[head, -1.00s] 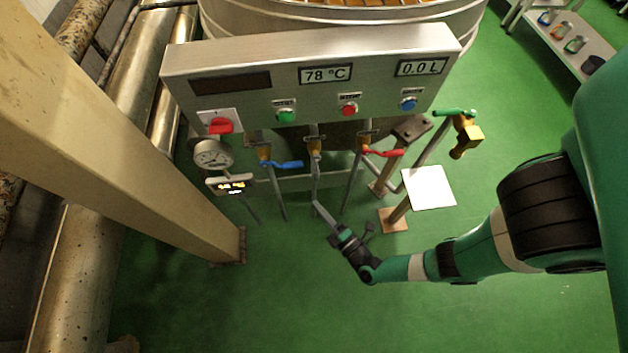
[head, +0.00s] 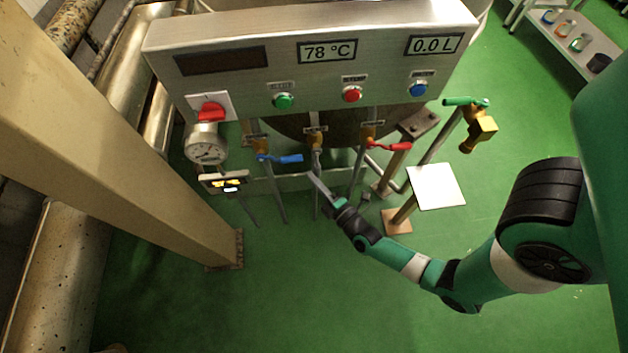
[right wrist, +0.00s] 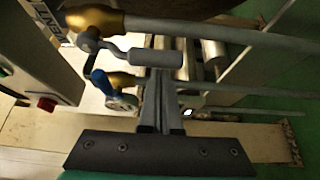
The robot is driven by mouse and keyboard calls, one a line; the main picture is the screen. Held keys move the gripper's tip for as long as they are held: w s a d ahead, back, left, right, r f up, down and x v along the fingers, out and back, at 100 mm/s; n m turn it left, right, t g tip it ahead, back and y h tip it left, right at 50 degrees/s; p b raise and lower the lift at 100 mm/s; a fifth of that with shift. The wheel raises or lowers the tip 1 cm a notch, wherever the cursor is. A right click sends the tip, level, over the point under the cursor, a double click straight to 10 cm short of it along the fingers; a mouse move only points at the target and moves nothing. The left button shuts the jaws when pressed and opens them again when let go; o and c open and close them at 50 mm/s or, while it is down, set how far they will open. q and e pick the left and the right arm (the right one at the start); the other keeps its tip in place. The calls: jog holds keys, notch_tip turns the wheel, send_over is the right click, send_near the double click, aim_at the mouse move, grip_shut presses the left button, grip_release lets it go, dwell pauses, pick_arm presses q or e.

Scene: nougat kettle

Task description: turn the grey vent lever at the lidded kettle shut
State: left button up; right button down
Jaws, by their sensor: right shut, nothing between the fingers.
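The grey vent lever (head: 316,158) is on the middle brass valve (head: 316,138), below the control panel. In the right wrist view the grey lever (right wrist: 155,57) has a cranked arm and a thick grip, beside a brass valve (right wrist: 97,19) labelled VENT. My right gripper (head: 313,173) is shut and empty, its tips close to the lever's grip. In the right wrist view the closed fingers (right wrist: 165,78) reach up to the grip and overlap it; I cannot tell whether they touch. The kettle's dark underside (head: 340,128) shows behind the pipes. My left gripper is not in view.
A blue lever (head: 286,158) is just left and a red lever (head: 390,146) just right of the grey one. The steel panel (head: 240,30) overhangs them. A white plate (head: 436,187) and a green-handled brass tap (head: 478,130) stand at right. Green floor (head: 300,290) is free in front.

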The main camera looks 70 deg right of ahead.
pick_arm(q)
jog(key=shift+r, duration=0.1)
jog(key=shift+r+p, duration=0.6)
jog(key=shift+p, duration=0.1)
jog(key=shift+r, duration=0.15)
